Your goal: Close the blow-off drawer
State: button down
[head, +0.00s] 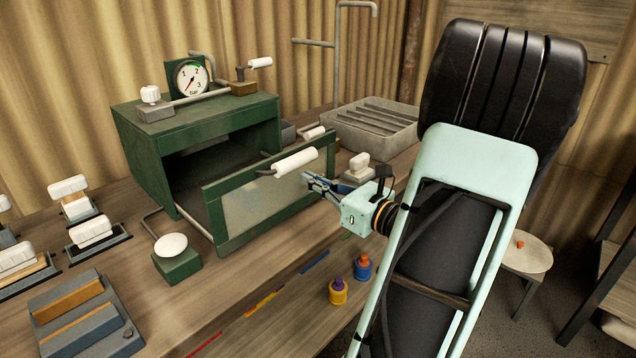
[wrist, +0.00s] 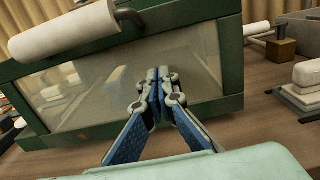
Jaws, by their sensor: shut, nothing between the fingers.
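The blow-off drawer (head: 270,195) has a green-framed front with a cloudy pane and a white roller handle (head: 296,161) on top. It stands pulled out from the green cabinet (head: 196,140), and a dark gap shows behind its front. My gripper (head: 308,180) is shut and empty, at the right part of the drawer front, below the handle. In the wrist view the closed fingertips (wrist: 158,75) point at the pane of the drawer front (wrist: 60,95), with the handle (wrist: 62,34) at upper left. I cannot tell whether the fingertips touch the pane.
A pressure gauge (head: 190,78) sits on the cabinet. A white round knob (head: 171,245) on a green block stands left of the drawer. A yellow bottle (head: 338,291) and a blue bottle (head: 362,266) stand at the bench front. A grey tray (head: 372,128) is behind.

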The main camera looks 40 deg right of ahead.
jog(key=w, duration=0.6)
jog(key=w+a, duration=0.1)
jog(key=w, duration=1.1)
jog(key=shift+w+a, duration=0.1)
jog(key=shift+a, duration=0.1)
